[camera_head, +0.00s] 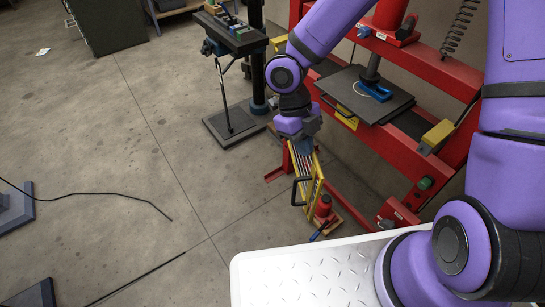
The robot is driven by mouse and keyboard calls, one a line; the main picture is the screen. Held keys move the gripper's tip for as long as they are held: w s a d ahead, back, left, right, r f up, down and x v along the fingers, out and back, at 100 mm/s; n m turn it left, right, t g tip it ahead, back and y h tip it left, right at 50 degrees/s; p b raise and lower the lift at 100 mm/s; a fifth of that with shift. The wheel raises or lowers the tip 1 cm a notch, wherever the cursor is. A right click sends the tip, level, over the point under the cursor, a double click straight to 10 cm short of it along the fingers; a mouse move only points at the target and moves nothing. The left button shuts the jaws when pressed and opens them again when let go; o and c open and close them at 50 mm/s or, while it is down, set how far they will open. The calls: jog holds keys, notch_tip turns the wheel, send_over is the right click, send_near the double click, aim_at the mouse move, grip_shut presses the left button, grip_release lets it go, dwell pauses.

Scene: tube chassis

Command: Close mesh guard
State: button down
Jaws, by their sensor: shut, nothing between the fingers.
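The mesh guard (318,180) is a yellow-framed panel with a black handle (296,191). It stands upright at the near left side of the red press (410,75), seen at a steep angle, angled out from the press frame. My gripper (303,147) points down at the top end of the guard. It is shut with nothing held. The fingertips overlap the guard's upper part in the picture, and I cannot tell whether they touch it. The guard's hinge side is partly hidden by my gripper and wrist.
The press bed (352,92) carries a blue part (375,91). A small red jack (323,206) stands on the floor close to the guard. A drill press (236,122) stands at the back left. Black cables lie on the left floor. The concrete floor left of the guard is mostly clear.

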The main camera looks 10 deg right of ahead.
jog(key=d+n, duration=0.1)
jog(key=d, duration=1)
jog(key=shift+w+d+n, duration=0.3)
jog(key=shift+w, duration=0.1)
jog(key=shift+a, duration=0.15)
